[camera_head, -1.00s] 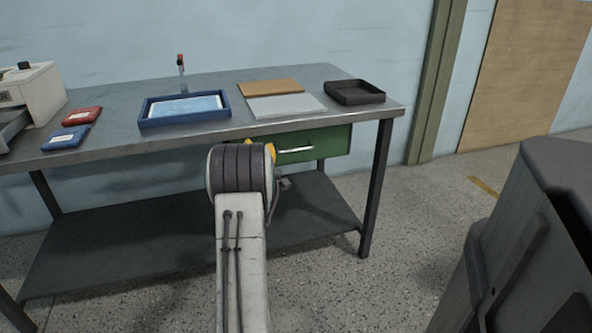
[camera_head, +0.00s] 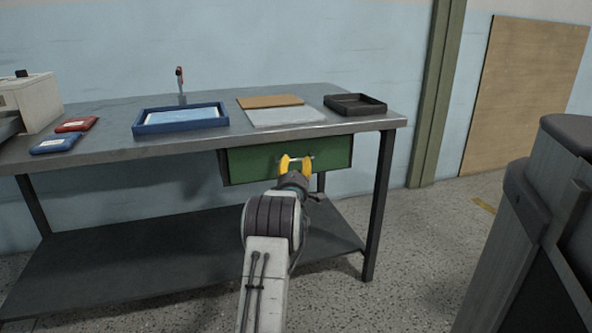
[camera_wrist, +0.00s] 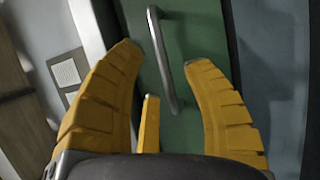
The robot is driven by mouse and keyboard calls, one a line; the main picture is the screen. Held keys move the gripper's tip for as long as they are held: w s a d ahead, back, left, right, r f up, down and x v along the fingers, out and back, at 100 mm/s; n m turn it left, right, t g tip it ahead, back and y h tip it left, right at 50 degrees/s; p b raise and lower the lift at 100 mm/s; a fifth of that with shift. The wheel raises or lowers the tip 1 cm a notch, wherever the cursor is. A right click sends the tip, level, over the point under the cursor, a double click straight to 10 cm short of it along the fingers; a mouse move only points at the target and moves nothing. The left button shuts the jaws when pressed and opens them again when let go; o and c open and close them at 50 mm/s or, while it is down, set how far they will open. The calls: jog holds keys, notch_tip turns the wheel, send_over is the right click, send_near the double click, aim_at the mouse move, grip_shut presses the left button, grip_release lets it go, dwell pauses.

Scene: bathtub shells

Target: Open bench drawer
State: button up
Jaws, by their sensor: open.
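The green bench drawer (camera_head: 252,162) hangs under the right part of the metal workbench and looks shut. Its metal bar handle (camera_wrist: 163,55) runs between my open yellow fingers in the wrist view. In the head view my gripper (camera_head: 296,161) is in front of the drawer's middle and covers most of the handle. The fingertips lie on both sides of the bar, with gaps between them and it. I cannot tell how far the bar reaches in depth between the fingers.
The workbench (camera_head: 185,148) carries a blue tray (camera_head: 150,128), a black tray (camera_head: 350,108), flat boards, and red and blue packets. A bench leg (camera_head: 378,205) stands right of the drawer. A dark grey object (camera_head: 535,230) stands at the right. Floor between is clear.

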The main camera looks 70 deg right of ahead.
jog(key=shift+w+d, duration=0.1)
jog(key=shift+d, duration=0.3)
jog(key=shift+x, duration=0.85)
jog(key=shift+c, duration=0.2)
grip_shut()
